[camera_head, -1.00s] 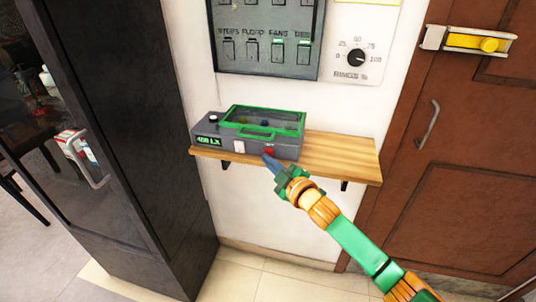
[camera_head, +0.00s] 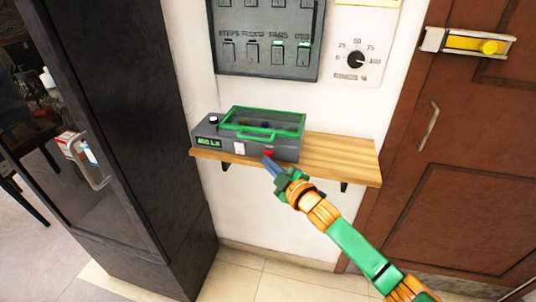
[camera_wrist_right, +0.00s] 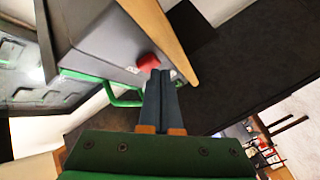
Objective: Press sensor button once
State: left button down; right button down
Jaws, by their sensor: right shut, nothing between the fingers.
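The grey sensor box (camera_head: 217,146) with a green-framed clear lid sits on the wooden shelf. Its front has a lit green display (camera_head: 208,142), a white switch (camera_head: 239,148) and a red button (camera_head: 268,153). My right gripper (camera_head: 267,161) is shut and empty, its fingertips right at the red button. In the right wrist view the shut fingers (camera_wrist_right: 160,75) point at the red button (camera_wrist_right: 148,62), with the tips overlapping its lower edge; whether they touch or press it I cannot tell. My left gripper is not in view.
The wooden shelf (camera_head: 345,158) is bare to the right of the box. A panel of switches (camera_head: 265,40) and a dial (camera_head: 356,60) are on the wall above. A dark cabinet (camera_head: 140,130) stands left, a brown door (camera_head: 460,190) right.

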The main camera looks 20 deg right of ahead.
jog(key=shift+s+a, duration=0.25)
jog(key=shift+s, duration=0.2)
jog(key=s+a+p, duration=0.1)
jog(key=s, duration=0.1)
jog(key=s+a+p, duration=0.1)
jog(key=s, duration=0.1)
jog(key=shift+a+p, duration=0.35)
jog(key=shift+a, duration=0.05)
dwell(0.4)
